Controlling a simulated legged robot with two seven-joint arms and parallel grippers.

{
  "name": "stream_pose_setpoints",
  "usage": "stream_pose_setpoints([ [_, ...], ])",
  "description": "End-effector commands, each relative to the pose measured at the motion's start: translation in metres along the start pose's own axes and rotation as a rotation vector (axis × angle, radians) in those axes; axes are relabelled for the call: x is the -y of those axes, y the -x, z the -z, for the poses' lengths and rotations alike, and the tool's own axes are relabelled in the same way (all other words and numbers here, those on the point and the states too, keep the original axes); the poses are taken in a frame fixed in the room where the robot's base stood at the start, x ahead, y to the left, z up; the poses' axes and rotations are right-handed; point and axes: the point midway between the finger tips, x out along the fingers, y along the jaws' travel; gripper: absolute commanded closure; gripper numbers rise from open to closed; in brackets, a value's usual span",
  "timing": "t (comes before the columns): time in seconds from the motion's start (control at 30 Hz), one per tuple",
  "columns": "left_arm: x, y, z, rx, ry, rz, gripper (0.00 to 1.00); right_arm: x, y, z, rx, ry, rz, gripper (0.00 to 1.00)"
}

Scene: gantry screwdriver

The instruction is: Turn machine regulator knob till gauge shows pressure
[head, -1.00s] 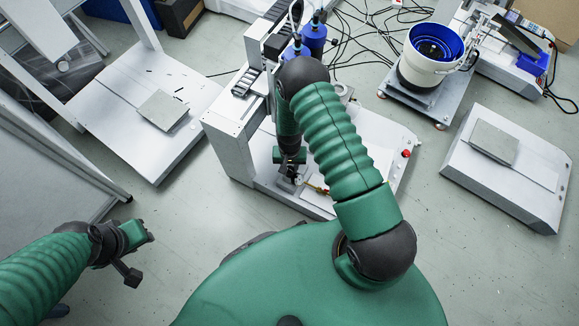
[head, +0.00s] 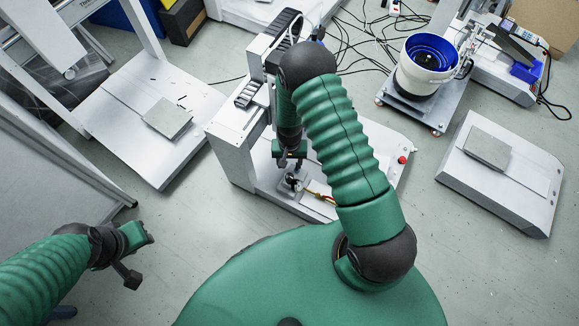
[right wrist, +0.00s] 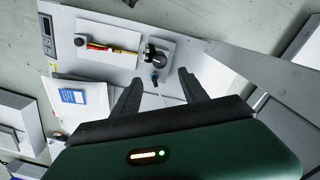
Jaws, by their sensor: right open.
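The regulator (head: 291,183) is a small dark fitting on the white machine's (head: 232,158) base plate, with red and yellow pieces beside it. In the right wrist view the dark round regulator part (right wrist: 157,52) lies just beyond the fingertips, with a small blue piece below it. The gauge reading is too small to make out. My right gripper (head: 290,162) is just behind the regulator in the head view. In the right wrist view its fingers (right wrist: 160,82) are apart with nothing gripped. My left gripper (head: 140,256) is at the lower left, away from the machine; its finger opening is unclear.
A red button (head: 402,160) is on the machine's right side. A blue-lined bowl feeder (head: 429,64) stands at the back right. White platforms stand on both sides, with grey floor between. In the right wrist view a blue-and-white label (right wrist: 73,96) lies left of my fingers.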

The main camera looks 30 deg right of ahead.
Motion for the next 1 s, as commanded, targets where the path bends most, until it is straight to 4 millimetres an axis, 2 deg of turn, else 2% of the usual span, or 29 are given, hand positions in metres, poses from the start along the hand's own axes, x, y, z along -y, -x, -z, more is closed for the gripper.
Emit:
stream_pose_setpoints([
  [0.03,0.0,0.013,0.003,0.0,0.0,0.0,0.69,0.0,0.021,0.0,-0.001,0.0,0.0,0.49],
  [0.1,0.0,0.019,0.004,0.0,0.0,0.0,0.69,0.0,0.037,0.001,-0.002,0.0,0.0,0.49],
  [0.27,0.0,0.026,0.006,0.0,0.0,0.0,0.69,0.0,0.059,0.0,0.0,0.0,-0.001,0.49],
  [0.77,0.0,0.026,0.006,0.0,0.0,0.0,0.69,-0.001,0.063,0.0,0.001,0.0,-0.001,0.49],
  [0.87,0.0,0.026,0.006,0.0,0.0,0.0,0.69,0.001,0.069,0.0,-0.004,0.01,0.002,0.49],
  [0.97,0.0,0.026,0.006,0.0,0.0,0.0,0.69,0.009,0.099,-0.003,-0.025,0.062,0.016,0.49],
  [1.0,0.0,0.026,0.006,0.0,0.0,0.0,0.69,0.013,0.119,-0.006,-0.039,0.099,0.025,0.49],
])
